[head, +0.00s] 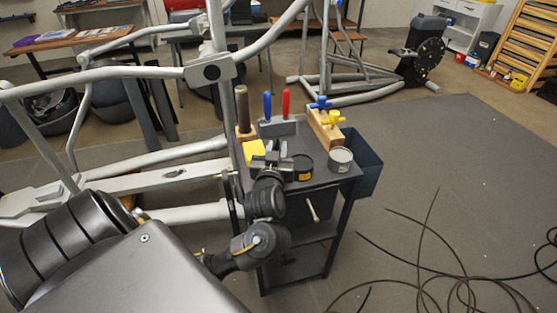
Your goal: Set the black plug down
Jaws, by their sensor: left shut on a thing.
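My left gripper (271,160) is over the near left part of the top of a small black cart (325,178). It points away from me and is shut on a small dark thing, which I take to be the black plug. The plug is hard to tell apart from the dark fingers, and I cannot tell whether it touches the cart top. My right gripper is not in view.
On the cart top stand a black tin (302,168), a grey tin (341,160), a yellow block (254,151), a holder with blue and red handles (277,127), and a wooden block (325,130). The elliptical frame (150,72) stands close left. Cables (440,265) lie right.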

